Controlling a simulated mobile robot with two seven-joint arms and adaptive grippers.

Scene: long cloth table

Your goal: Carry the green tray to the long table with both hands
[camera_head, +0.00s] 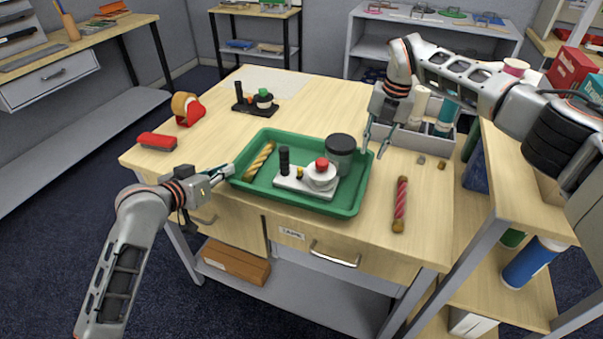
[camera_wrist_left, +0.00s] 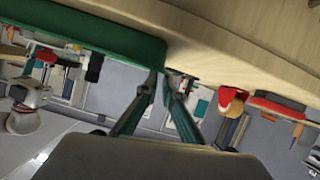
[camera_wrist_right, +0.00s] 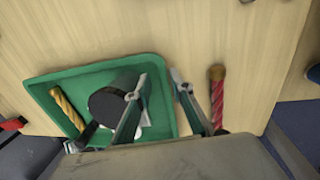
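The green tray (camera_head: 345,206) lies on a wooden workbench (camera_head: 330,95). It holds a twisted golden rod (camera_head: 259,161), a dark lidded jar (camera_head: 340,152) and a white block (camera_head: 296,184) with a black post and a red-topped round part. My left gripper (camera_head: 229,171) is at the tray's left rim; in the left wrist view its fingers (camera_wrist_left: 161,76) close together on the tray's edge. My right gripper (camera_head: 376,146) is open near the tray's right rim. In the right wrist view its fingertips (camera_wrist_right: 160,78) are apart, one on each side of that rim.
A red twisted rod (camera_head: 400,203) lies right of the tray. A grey bin (camera_head: 432,137) with bottles stands behind my right gripper. A tape dispenser (camera_head: 188,110), red stapler-like block (camera_head: 157,141) and black stand (camera_head: 256,107) are at the left. A shelf unit (camera_head: 515,190) borders the right.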

